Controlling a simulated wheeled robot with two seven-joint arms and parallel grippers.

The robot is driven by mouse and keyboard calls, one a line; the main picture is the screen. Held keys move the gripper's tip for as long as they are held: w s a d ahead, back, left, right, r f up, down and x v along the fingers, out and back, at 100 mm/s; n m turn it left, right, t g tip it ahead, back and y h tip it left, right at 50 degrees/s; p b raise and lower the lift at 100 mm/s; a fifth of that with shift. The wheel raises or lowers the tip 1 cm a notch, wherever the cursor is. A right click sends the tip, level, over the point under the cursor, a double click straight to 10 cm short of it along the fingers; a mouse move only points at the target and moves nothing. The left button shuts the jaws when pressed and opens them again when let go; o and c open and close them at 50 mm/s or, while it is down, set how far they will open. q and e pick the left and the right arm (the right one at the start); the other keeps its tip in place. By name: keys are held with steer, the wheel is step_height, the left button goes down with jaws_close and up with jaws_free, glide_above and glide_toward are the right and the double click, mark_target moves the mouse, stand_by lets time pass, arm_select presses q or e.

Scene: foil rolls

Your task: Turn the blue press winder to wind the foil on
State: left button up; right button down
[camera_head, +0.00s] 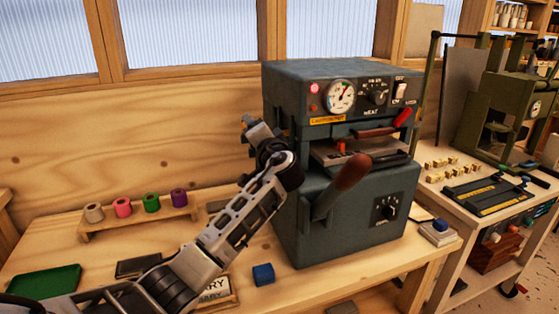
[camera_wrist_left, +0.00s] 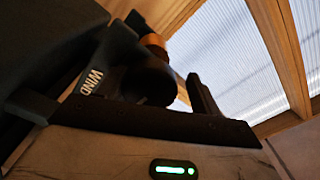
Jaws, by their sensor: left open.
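The blue-grey press (camera_head: 345,200) stands on the wooden bench, with dials, a red switch and a brown-handled lever on its front. My left arm reaches up from the lower left to the press's left side. My left gripper (camera_head: 258,132) is there, largely hidden by my own wrist. In the left wrist view a dark round winder knob (camera_wrist_left: 150,86) sits between the open fingers of the gripper (camera_wrist_left: 160,90), beside a white "WIND" label. I cannot tell whether the fingers touch it. A copper-coloured roll (camera_wrist_left: 154,42) shows just behind the knob. My right gripper is not in view.
A wooden rack (camera_head: 140,221) holds several coloured foil rolls at the left. A green tray (camera_head: 45,281), a dark pad (camera_head: 138,265) and a blue block (camera_head: 263,274) lie on the bench. A second table (camera_head: 480,215) with a green machine stands at the right.

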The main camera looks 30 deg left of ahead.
arm_select(q)
steer(key=v, duration=1.8)
steer(key=shift+p, duration=0.45)
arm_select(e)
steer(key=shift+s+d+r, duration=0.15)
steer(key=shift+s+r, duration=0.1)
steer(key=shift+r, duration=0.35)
